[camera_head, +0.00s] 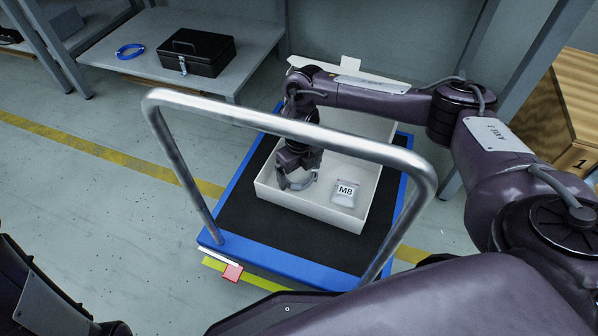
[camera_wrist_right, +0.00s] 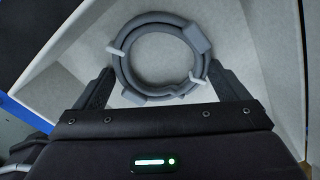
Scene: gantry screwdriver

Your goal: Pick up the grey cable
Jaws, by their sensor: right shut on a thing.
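The grey cable (camera_wrist_right: 123,70) is a coil with light ties. It lies between the two fingers of my right gripper (camera_wrist_right: 163,85), which is shut on the coil's near part. In the head view the right gripper (camera_head: 297,182) reaches down into the left part of a white bin (camera_head: 290,204), and part of the grey coil shows at its fingertips. I cannot tell whether the coil touches the bin floor. My left gripper is out of view; only dark parts of my left arm show at the lower left.
A bag marked M8 (camera_head: 345,192) lies in the bin, right of the gripper. The bin stands on a blue-edged cart (camera_head: 262,247) with a raised metal handle (camera_head: 290,125) in front. A black box (camera_head: 196,53) and blue cable (camera_head: 130,51) lie on a shelf behind.

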